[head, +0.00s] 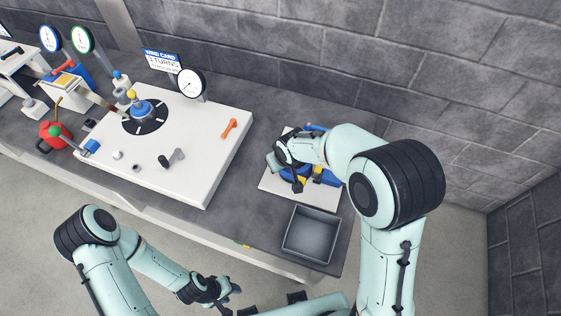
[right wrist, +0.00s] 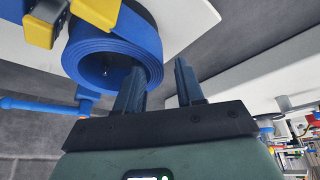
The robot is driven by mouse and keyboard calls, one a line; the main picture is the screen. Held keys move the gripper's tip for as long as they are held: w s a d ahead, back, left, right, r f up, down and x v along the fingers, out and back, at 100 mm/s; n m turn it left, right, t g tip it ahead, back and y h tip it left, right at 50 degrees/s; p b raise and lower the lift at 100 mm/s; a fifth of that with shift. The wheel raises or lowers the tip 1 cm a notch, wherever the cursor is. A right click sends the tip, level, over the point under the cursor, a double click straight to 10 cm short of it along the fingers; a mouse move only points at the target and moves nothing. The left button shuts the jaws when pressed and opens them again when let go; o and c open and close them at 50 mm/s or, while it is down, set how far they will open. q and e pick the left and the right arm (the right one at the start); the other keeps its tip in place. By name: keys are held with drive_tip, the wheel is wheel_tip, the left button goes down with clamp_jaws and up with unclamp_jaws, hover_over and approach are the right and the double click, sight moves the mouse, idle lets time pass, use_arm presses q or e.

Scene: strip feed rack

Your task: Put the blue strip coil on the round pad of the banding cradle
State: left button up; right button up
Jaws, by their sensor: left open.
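The blue strip coil (right wrist: 112,32) is a wound ring with an open middle. In the head view the blue coil (head: 290,187) shows partly under my right gripper (head: 292,177), on or just above the white plate of the banding cradle (head: 272,191). In the right wrist view my right gripper (right wrist: 160,85) has its fingers apart; one overlaps the coil's open end, the other is outside its right side with a gap. The round pad is hidden, so I cannot tell whether the coil rests on it. My left gripper (head: 226,290) is open and empty, in front of the bench.
A yellow-and-blue part (head: 322,177) stands beside the coil. An empty grey bin (head: 311,234) is in front of the cradle. A white winding table (head: 205,150) with a dial, an orange handle (head: 229,127) and knobs is at left. The brick wall is close behind.

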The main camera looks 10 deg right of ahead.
use_arm(q)
drive_tip(key=shift+f, duration=0.1)
use_arm(e)
drive_tip(key=shift+s+d+f, duration=0.35)
drive_tip(key=shift+d+f, duration=0.2)
drive_tip(key=shift+f, duration=0.05)
drive_tip(key=shift+r, duration=0.35)
drive_tip(key=shift+w+r+p, duration=0.25)
drive_tip(key=shift+r+p, duration=0.35)
use_arm(q)
drive_tip(key=shift+w+d+r, duration=0.1)
drive_tip(key=shift+w+r, duration=1)
drive_tip(key=shift+r, duration=0.05)
use_arm(e)
drive_tip(key=v, duration=1.1)
drive_tip(key=shift+a+r, duration=0.15)
drive_tip(key=shift+r, duration=0.3)
